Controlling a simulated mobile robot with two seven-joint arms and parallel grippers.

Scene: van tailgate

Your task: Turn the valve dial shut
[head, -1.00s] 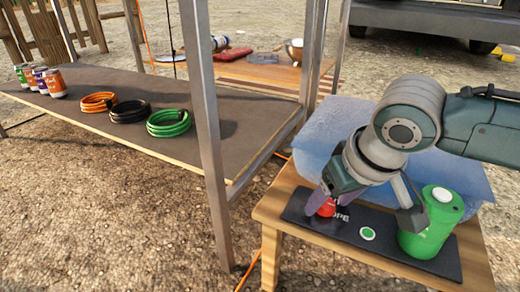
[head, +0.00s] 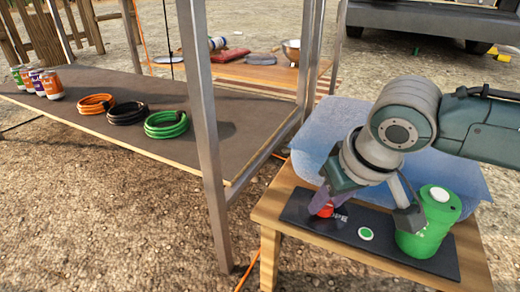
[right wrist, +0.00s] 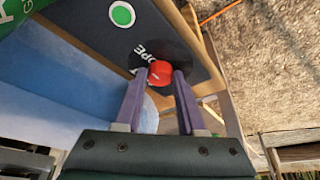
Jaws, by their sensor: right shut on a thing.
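The red valve dial (head: 325,211) sits at the left end of a dark panel (head: 390,247) on a small wooden table. Lettering on the panel, partly covered, ends in "OPE". My right gripper (head: 320,203) reaches down onto the dial. In the right wrist view the dial (right wrist: 160,72) lies between the two purple fingertips of my right gripper (right wrist: 162,76), which is shut on it. The dial's pointer mark cannot be made out. My left gripper is not in view.
A green canister (head: 427,225) and a green round button (head: 366,233) are on the panel to the right of the dial. A translucent blue bin (head: 335,125) stands behind. A metal post (head: 207,130) rises at left, beside a long table (head: 75,85) with coiled hoses and cans.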

